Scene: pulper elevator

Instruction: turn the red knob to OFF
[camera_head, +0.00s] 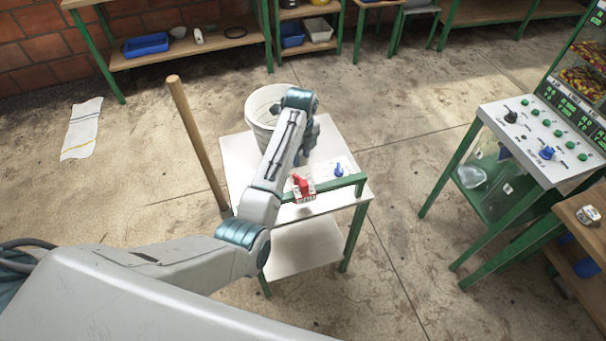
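The red knob (301,182) sits at the front edge of a small white-topped table with a green frame (334,214). A small label plate below it is too small to read. My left arm reaches in from the lower left and over this table. Its wrist bends down just behind the red knob, and my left gripper (302,156) is mostly hidden by the forearm. It appears apart from the knob, and its fingers cannot be made out. My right gripper is not in view.
A blue knob (339,170) stands right of the red one. A white bucket (262,112) stands at the table's back, close to my arm. A wooden pole (196,140) rises at the left. A control panel (545,140) stands at right, with bare floor between.

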